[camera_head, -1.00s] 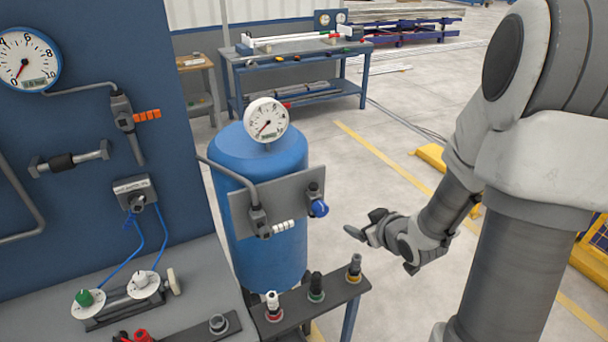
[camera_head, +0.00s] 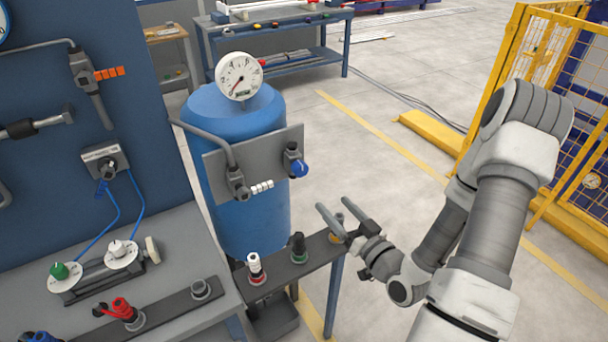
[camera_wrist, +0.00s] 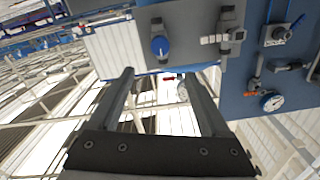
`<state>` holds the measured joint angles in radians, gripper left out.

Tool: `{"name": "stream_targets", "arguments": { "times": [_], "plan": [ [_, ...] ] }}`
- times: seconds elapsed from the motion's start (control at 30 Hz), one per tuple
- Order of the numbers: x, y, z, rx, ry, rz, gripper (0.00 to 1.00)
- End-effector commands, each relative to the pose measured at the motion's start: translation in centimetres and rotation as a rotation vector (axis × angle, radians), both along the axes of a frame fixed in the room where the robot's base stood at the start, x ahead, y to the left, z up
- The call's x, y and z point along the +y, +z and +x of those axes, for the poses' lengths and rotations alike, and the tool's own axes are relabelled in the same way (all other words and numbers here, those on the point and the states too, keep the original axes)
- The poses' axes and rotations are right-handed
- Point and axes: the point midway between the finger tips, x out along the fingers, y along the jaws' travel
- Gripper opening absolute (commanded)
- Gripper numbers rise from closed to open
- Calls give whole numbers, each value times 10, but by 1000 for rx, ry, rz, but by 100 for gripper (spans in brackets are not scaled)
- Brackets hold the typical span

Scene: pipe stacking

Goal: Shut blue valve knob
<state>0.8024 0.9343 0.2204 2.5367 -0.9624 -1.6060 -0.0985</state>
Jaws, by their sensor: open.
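The blue valve knob (camera_head: 299,168) sits on a valve at the right end of the grey plate (camera_head: 250,165), in front of the blue tank (camera_head: 237,215). In the wrist view the blue knob (camera_wrist: 160,46) shows beyond the fingers, above the gap between them. My gripper (camera_head: 345,212) is open and empty. It is to the right of and below the knob in the head view, apart from it, with its fingers pointing up and left. In the wrist view my gripper's two fingers (camera_wrist: 157,82) are spread wide with nothing between them.
A round gauge (camera_head: 239,76) tops the tank. A narrow shelf (camera_head: 310,256) with several connectors lies below the knob, close to my gripper. A blue panel and bench (camera_head: 190,235) stand at left. A yellow fence (camera_head: 540,60) is at right. Floor between is clear.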

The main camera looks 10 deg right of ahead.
Motion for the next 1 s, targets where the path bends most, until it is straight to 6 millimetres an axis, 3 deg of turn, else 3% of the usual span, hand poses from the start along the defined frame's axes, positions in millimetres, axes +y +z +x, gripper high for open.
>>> {"name": "stream_targets", "arguments": {
  "times": [0.03, 0.67, 1.0],
  "plan": [
    [4, -3, 8, -4, 3, -2, 81],
    [13, -4, 36, -3, 3, -3, 81],
    [36, 0, 108, -1, 3, 0, 81]
  ]
}}
